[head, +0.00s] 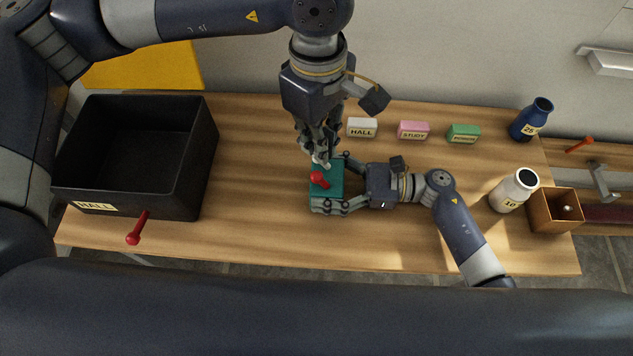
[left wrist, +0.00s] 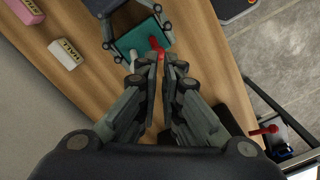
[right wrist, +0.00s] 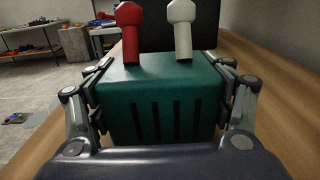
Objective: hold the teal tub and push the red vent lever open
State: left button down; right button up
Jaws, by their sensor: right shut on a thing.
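The teal tub (head: 334,189) sits on the wooden table, with slots in the side seen in the right wrist view (right wrist: 160,115). Two levers rise from its top: the red lever (head: 319,179) and a white lever (right wrist: 183,28). The red lever also shows in the right wrist view (right wrist: 130,30). My right gripper (head: 328,186) is shut on the tub, one finger along each side. My left gripper (head: 320,150) points down above the tub's far edge. Its fingers look closed together, with tips close to the red lever (left wrist: 157,46); I cannot tell if they touch.
A black bin (head: 185,190) labelled HALL stands at left, a red-knobbed handle (head: 137,230) at its front. White (head: 362,128), pink (head: 414,130) and green (head: 463,133) labelled blocks line the back. Blue (head: 530,120) and white (head: 513,190) bottles and a brown box (head: 556,211) stand at right.

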pick_arm(q)
jog(key=s+d+f+n+g+h, duration=0.25)
jog(key=s+g+h, duration=0.3)
jog(key=s, duration=0.35)
jog(key=s+d+f+n+g+h, duration=0.1)
jog(key=s+f+n+g+h, duration=0.1)
jog(key=s+n+g+h, duration=0.5)
jog(key=s+a+f+n+t+h, duration=0.55)
jog(key=a+n+t, duration=0.25)
jog(key=n, duration=0.2)
jog(key=w+a+f+n+t, duration=0.1)
jog(key=w+a+n+t, duration=0.2)
jog(key=n+t, duration=0.1)
jog(key=w+a+f+n+t, duration=0.2)
jog(key=w+a+n+t, duration=0.1)
jog(key=w+n+t, duration=0.1)
jog(key=w+a+f+n+t+y, duration=0.1)
jog(key=w+a+f+n+t, duration=0.1)
jog(key=w+a+n+t, duration=0.2)
jog(key=shift+n+t, duration=1.05)
jog(key=shift+t, duration=0.9)
